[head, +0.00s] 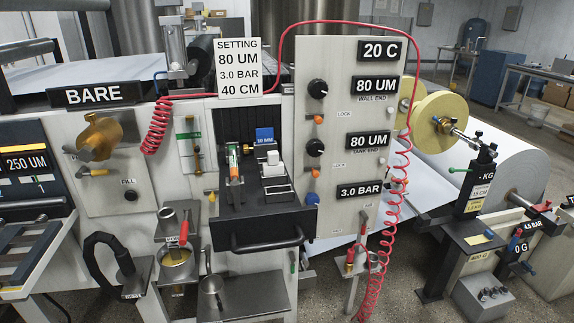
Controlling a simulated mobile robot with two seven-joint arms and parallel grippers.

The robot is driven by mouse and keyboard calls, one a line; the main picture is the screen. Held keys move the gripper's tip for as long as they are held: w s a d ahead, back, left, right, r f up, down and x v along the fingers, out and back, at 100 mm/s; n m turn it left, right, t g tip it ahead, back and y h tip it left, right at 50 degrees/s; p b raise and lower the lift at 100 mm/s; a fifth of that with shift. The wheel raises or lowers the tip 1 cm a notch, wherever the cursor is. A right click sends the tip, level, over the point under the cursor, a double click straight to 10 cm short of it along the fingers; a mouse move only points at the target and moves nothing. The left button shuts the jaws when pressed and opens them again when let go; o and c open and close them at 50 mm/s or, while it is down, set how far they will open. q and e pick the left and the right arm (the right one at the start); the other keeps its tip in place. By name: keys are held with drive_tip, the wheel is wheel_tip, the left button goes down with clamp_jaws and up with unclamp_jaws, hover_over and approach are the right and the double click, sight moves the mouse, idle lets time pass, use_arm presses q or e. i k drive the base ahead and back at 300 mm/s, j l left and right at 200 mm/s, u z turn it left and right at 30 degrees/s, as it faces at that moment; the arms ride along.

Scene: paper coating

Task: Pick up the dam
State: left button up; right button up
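No thing in the head view is plainly labelled as a dam, and I cannot tell which one it is. A dark pulled-out drawer (225,231) in the machine's front holds small parts. In it a slim upright piece with green and orange parts (233,162) stands at the left. A white block (273,165) stands to its right, with a white frame-like piece (278,190) in front. A blue label plate (264,135) with small white lettering is at the back of the drawer. Neither of my grippers is in view.
A setting sign (239,68) stands above the drawer. A coiled red hose (374,290) hangs at the right of the panel (335,210). A pot (176,265) and a steel tray (250,296) sit below. A large roll (500,160) is at the right. Floor shows at lower right.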

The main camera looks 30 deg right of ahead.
sight(274, 167)
drive_tip(key=l+u, duration=0.15)
drive_tip(key=l, duration=1.75)
